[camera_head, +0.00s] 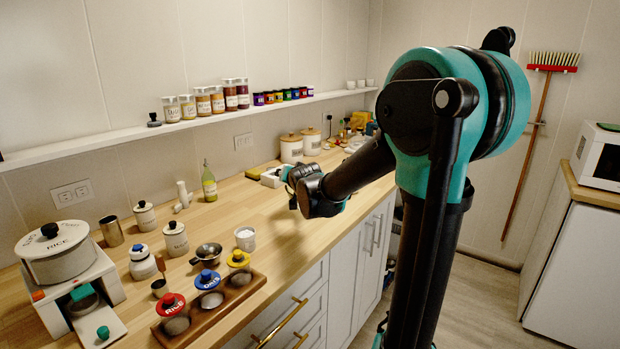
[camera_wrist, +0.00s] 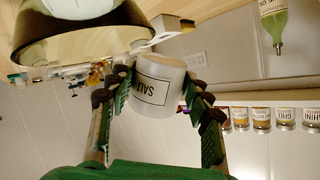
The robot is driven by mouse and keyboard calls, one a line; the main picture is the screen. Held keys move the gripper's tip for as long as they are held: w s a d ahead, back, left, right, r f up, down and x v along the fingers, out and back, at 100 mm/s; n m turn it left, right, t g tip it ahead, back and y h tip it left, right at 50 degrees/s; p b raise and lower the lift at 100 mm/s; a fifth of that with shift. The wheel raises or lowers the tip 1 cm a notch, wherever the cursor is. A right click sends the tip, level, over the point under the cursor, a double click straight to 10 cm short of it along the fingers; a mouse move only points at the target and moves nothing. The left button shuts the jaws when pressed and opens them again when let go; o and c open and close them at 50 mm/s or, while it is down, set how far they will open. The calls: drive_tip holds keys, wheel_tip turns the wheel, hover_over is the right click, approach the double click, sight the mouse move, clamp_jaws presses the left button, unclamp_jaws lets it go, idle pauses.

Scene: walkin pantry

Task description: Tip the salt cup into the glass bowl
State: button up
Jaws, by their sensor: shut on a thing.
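In the wrist view, the salt cup (camera_wrist: 157,85) is a small white cup with a black-framed SALT label. My gripper (camera_wrist: 160,98) is shut on it, one dark finger on each side. A large shiny bowl (camera_wrist: 80,28), seemingly the glass bowl, fills the upper left, close to the cup. The cup's contents are not visible. In the head view, my gripper (camera_head: 293,182) is low over the counter; my arm hides the held cup and the bowl.
The wooden counter (camera_head: 290,245) is clear just left of my arm. A wall shelf (camera_head: 150,132) holds several jars behind.

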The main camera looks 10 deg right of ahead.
drive_tip(key=shift+s+a+f+n+t+h+p, duration=0.3)
drive_tip(key=shift+a+f+n+t+p, duration=0.1)
drive_tip(key=shift+a+n+p, duration=0.15)
drive_tip(key=shift+s+a+f+n+t+h+p, duration=0.2)
drive_tip(key=shift+s+a+f+n+t+p, duration=0.2)
drive_tip(key=shift+a+n, duration=0.2)
drive_tip(key=shift+s+a+f+n+t+h+p, duration=0.15)
drive_tip(key=shift+a+f+n+t+p, duration=0.1)
drive_tip(key=shift+a+n+p, duration=0.15)
drive_tip(key=shift+s+a+f+n+t+h+p, duration=0.15)
drive_tip(key=shift+a+n+t+p, duration=0.1)
drive_tip(key=shift+n+p, duration=0.2)
